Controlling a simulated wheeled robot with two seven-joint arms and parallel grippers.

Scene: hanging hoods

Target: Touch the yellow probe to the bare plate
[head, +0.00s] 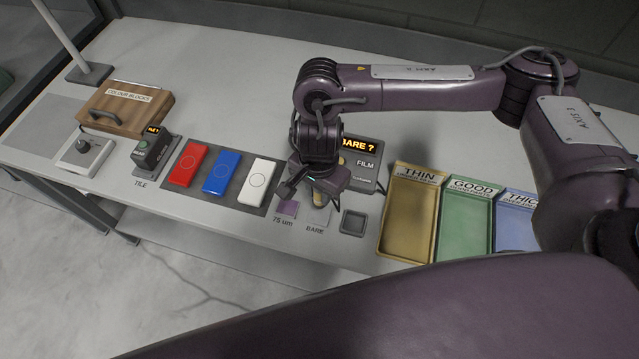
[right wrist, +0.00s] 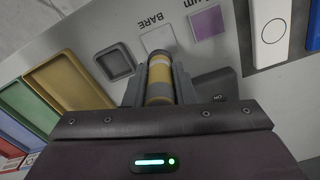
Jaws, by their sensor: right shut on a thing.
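My right gripper (head: 318,192) is shut on the yellow probe (head: 319,200), above the front of the gauge area. In the right wrist view the probe (right wrist: 160,75), yellow with grey bands, sits between the two fingers (right wrist: 160,88). The bare plate (head: 317,217) is a pale square by the BARE label; it shows in the right wrist view (right wrist: 156,39) just beyond the probe's tip. I cannot tell whether the tip touches it. The film gauge (head: 364,174) stands behind the gripper, partly hidden, its display reading "BARE ?". My left gripper is not in view.
A purple 75 um plate (head: 287,208) lies left of the bare plate, an empty dark square holder (head: 353,223) right. Farther right are THIN (head: 405,242), GOOD (head: 464,249) and THICK trays. Red, blue and white blocks (head: 259,180) lie left on a dark mat.

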